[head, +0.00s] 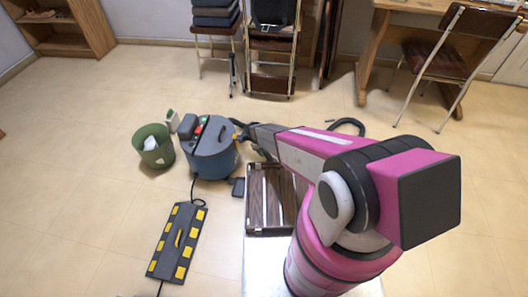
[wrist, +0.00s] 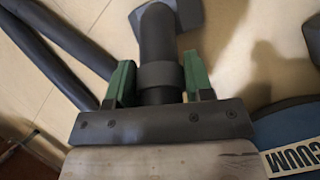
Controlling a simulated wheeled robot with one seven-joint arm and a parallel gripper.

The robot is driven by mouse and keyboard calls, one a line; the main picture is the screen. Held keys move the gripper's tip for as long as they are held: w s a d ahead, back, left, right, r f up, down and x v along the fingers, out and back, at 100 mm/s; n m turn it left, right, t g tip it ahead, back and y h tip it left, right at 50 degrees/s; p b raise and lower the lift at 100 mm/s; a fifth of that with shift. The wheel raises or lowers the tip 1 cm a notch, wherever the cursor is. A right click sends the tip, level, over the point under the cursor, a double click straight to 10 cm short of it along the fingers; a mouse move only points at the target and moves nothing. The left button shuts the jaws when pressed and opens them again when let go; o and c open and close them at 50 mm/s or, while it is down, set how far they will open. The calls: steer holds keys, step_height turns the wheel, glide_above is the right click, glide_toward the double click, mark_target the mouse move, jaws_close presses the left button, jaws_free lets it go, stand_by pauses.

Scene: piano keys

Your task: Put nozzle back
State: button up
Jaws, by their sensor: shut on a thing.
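The vacuum (head: 213,160) is a blue-grey drum with a dark lid and coloured controls, standing on the floor at centre left in the head view. Its blue side and white "VACUUM" label (wrist: 295,158) show at the lower right in the wrist view. The nozzle (wrist: 158,42) is a dark grey tube with a collar and a wider end at the top. My gripper (wrist: 158,80) has green fingers, one on each side of the tube, and is shut on it. In the head view my arm reaches just right of the vacuum; the fingertips and nozzle are hard to make out there.
A dark hose (head: 348,123) curves on the floor behind my arm. A green bin (head: 153,152) with paper stands left of the vacuum. A black-and-yellow cable ramp (head: 176,243) lies in front. Chairs and a desk (head: 372,50) stand at the back. The left floor is clear.

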steer(key=o, duration=0.4)
steer(key=shift+f, duration=0.15)
steer(key=o, duration=0.4)
steer(key=shift+o, duration=0.2)
steer(key=v, duration=1.2)
steer(key=s+d+r+m+y, duration=0.1)
steer(key=s+d+r+m, duration=0.2)
steer(key=s+d+r, duration=0.3)
steer(key=s+d+r+m+t+y, duration=0.1)
steer(key=s+d+r, duration=0.6)
steer(key=r, duration=1)
steer(key=s+d+r+m+y, duration=0.2)
steer(key=s+d+r+m, duration=0.3)
steer(key=d+r, duration=0.3)
step_height(320, 180, up, 5)
steer(key=shift+s+d+f+t, duration=0.25)
steer(key=shift+s+d+t, duration=0.15)
steer(key=shift+s, duration=0.3)
